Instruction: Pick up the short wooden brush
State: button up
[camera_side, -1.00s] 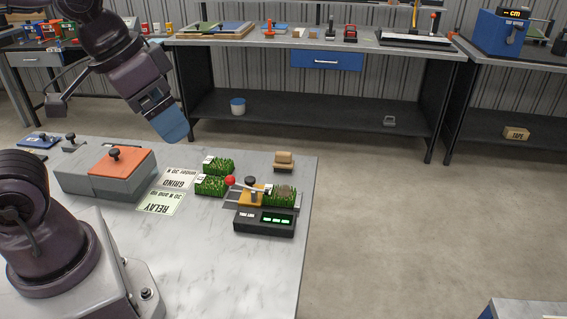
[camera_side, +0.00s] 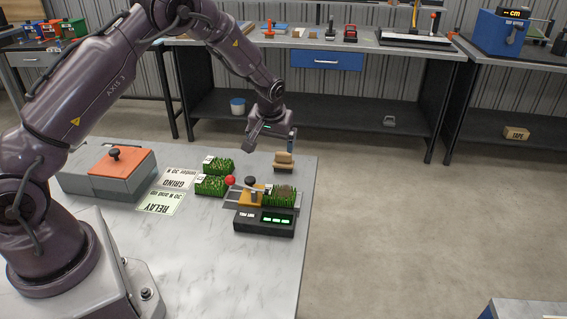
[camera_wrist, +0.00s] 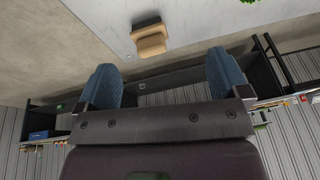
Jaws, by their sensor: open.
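The short wooden brush (camera_side: 284,158) lies near the far right corner of the white marbled table. In the wrist view the brush (camera_wrist: 150,40) shows a tan wooden body with a dark side, at the edge of the table. My gripper (camera_side: 270,143) is above the table, just up and left of the brush in the side view. In the wrist view its two blue fingers (camera_wrist: 163,80) stand wide apart with nothing between them. The brush lies beyond the fingertips, apart from them.
Turf pieces (camera_side: 212,185) lie left of the brush. A device with a red-knobbed lever and green display (camera_side: 264,221) stands nearer, with turf on it. RELAY (camera_side: 160,202) and GRIND (camera_side: 178,179) cards lie left, beside a grey box with an orange lid (camera_side: 121,162). The front tabletop is clear.

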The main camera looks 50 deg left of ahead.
aim_at(283, 153)
jog(key=shift+n+t, duration=0.6)
jog(key=w+f, duration=0.1)
jog(key=w+a+f, duration=0.1)
jog(key=w+f, duration=0.1)
jog(key=w+a+f, duration=0.1)
jog(key=f, duration=0.1)
jog(key=shift+w+a, duration=0.2)
jog(key=shift+w, duration=0.05)
jog(key=shift+x, duration=2.9)
jog(key=shift+w+d, duration=0.1)
jog(key=shift+w, duration=0.05)
jog(key=shift+c, duration=0.4)
jog(key=shift+r, duration=0.1)
jog(key=c, duration=1)
